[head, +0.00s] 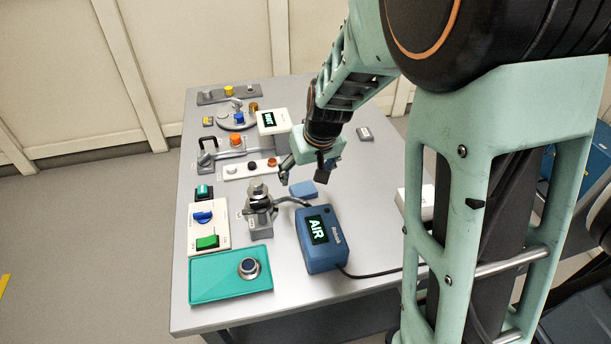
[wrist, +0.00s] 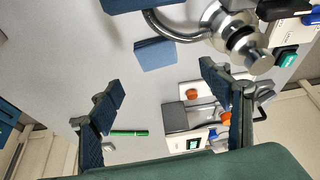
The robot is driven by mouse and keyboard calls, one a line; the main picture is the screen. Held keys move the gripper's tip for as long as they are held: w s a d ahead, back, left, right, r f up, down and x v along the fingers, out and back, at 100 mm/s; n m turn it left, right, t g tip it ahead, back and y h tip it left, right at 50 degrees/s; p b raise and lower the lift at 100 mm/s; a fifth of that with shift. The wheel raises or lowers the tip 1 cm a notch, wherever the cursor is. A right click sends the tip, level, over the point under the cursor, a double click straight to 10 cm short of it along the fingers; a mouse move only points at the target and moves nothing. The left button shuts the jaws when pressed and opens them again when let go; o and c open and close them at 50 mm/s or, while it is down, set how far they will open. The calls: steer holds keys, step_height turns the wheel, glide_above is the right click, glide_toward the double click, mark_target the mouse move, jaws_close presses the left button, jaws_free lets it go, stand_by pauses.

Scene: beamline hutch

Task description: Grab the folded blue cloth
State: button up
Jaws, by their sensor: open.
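The folded blue cloth (head: 303,189) lies flat on the grey table, just behind the blue box with the AIR display. In the wrist view the cloth (wrist: 155,54) shows whole, beyond my fingertips and near the top middle. My gripper (head: 304,175) is above the table, close to the cloth in the head view. In the wrist view my gripper (wrist: 162,82) has its two fingers wide apart with nothing between them. It does not touch the cloth.
The AIR box (head: 322,240) and a metal fixture with a curved tube (head: 260,207) stand close to the cloth. A teal tray (head: 230,275) is at the front left. A green pen (wrist: 129,133) lies on the table. The table right of the cloth is fairly clear.

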mark_target(303, 188)
steer(key=x, duration=0.3)
steer(key=shift+w+f, duration=0.1)
steer(key=shift+f, duration=0.25)
steer(key=shift+b+x, duration=0.4)
steer(key=shift+x, duration=2.15)
steer(key=shift+d, duration=0.2)
steer(key=shift+c, duration=0.3)
steer(key=c, duration=0.9)
